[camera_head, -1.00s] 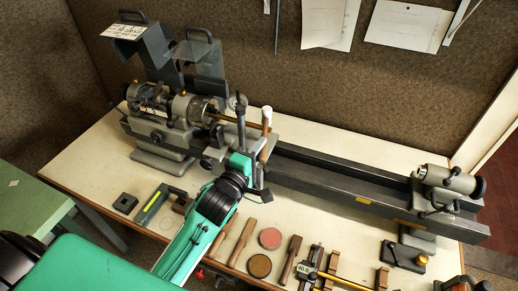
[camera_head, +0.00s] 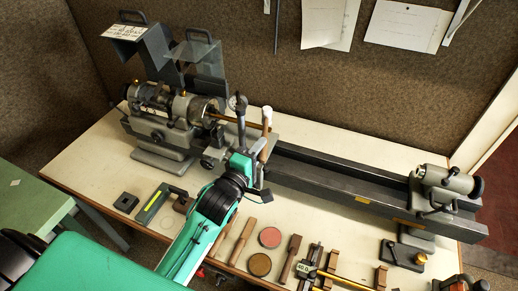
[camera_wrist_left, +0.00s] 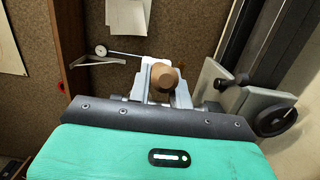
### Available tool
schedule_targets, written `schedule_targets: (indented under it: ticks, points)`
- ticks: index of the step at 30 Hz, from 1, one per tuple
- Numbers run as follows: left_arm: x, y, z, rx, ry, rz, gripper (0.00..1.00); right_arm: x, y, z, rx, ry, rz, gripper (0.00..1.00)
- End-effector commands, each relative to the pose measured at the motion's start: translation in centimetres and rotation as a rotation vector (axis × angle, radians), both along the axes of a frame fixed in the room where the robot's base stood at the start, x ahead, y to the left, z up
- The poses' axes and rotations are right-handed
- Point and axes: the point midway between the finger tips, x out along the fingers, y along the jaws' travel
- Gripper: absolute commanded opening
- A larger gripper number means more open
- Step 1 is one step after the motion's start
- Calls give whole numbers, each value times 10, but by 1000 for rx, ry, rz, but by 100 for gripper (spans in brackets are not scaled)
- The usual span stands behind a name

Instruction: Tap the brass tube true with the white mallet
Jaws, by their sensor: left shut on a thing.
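The brass tube (camera_head: 231,121) is clamped in the lathe chuck and sticks out to the right. My left gripper (camera_head: 261,165) is shut on the wooden handle of the white mallet (camera_head: 267,115), which stands upright with its white head on top, near the tube's free end. In the head view I cannot tell whether head and tube touch. In the left wrist view, the round handle end (camera_wrist_left: 165,78) sits between the fingers, with a bit of white head (camera_wrist_left: 152,64) behind it. My right gripper is not in view.
A dial gauge (camera_head: 238,102) on a post stands just left of the mallet. The long lathe bed (camera_head: 330,185) runs right to the tailstock (camera_head: 446,185). Wooden tools and two round discs (camera_head: 270,237) lie along the front edge. A green table (camera_head: 28,205) is at left.

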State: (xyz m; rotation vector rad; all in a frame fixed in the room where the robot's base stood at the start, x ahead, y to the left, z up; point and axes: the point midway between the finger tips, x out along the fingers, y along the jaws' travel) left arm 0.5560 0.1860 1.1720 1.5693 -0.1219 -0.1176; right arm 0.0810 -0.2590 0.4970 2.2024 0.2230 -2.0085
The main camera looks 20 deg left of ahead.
Motion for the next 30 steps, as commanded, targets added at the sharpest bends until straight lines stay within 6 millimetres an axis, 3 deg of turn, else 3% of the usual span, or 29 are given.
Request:
schedule_targets:
  ticks: [21,30]
  points:
    - [-44,-42,36,-3,-1,-1,0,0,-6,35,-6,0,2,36]
    - [-51,-48,40,0,-2,0,0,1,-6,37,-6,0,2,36]
